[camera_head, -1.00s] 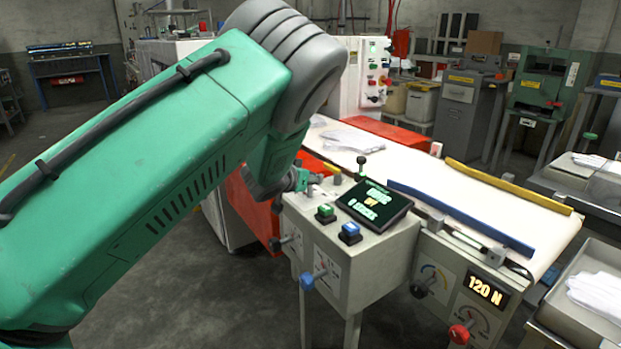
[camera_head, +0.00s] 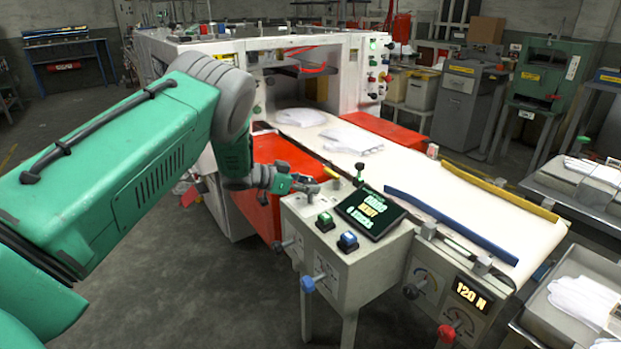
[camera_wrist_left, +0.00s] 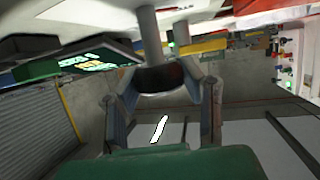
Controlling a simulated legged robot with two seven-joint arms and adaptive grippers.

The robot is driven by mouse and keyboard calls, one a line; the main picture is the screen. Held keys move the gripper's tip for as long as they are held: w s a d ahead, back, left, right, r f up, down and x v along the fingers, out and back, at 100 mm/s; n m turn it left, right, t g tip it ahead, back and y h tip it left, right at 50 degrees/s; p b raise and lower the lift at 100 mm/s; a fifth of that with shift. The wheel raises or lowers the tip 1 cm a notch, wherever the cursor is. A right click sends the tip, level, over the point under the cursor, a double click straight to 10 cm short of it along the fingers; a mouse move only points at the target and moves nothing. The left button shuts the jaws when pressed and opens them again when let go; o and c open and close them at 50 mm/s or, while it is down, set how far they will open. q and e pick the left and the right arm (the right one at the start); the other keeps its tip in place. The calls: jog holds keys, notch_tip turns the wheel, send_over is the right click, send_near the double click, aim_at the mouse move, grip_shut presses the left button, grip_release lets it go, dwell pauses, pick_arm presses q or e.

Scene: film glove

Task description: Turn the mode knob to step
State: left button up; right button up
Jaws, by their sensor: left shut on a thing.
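The grey control box (camera_head: 345,265) stands beside the conveyor and carries a tilted dark display (camera_head: 371,211) with green and yellow text. My left gripper (camera_head: 306,185) is at the top left corner of this box, left of the display. In the left wrist view its two fingers close around a dark round piece (camera_wrist_left: 160,77), which I take for the mode knob. The fingers hide most of this knob in the head view, and its markings cannot be read. The display also shows at the left of the wrist view (camera_wrist_left: 88,62). My right gripper is out of view.
A green button (camera_head: 325,222) and a blue button (camera_head: 347,241) sit beside the display. The white conveyor belt (camera_head: 440,190) carries white gloves (camera_head: 350,138). A red panel (camera_head: 275,160) lies behind my gripper.

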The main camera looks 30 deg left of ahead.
pick_arm(q)
jog(key=shift+a+f+m+g+h+b, duration=0.1)
jog(key=shift+a+m+g+h+b, duration=0.15)
jog(key=shift+m+g+h, duration=0.4)
jog(key=shift+m+g+h+b, duration=0.35)
jog(key=shift+m+h+b, duration=0.25)
jog(key=shift+m, duration=0.25)
jog(key=shift+m+g+h+b, duration=0.5)
jog(key=shift+m+g+h, duration=0.1)
jog(key=shift+g, duration=0.1)
jog(key=shift+d, duration=0.1)
jog(key=shift+r, duration=0.2)
jog(key=o, duration=1.2)
jog(key=shift+f, duration=0.1)
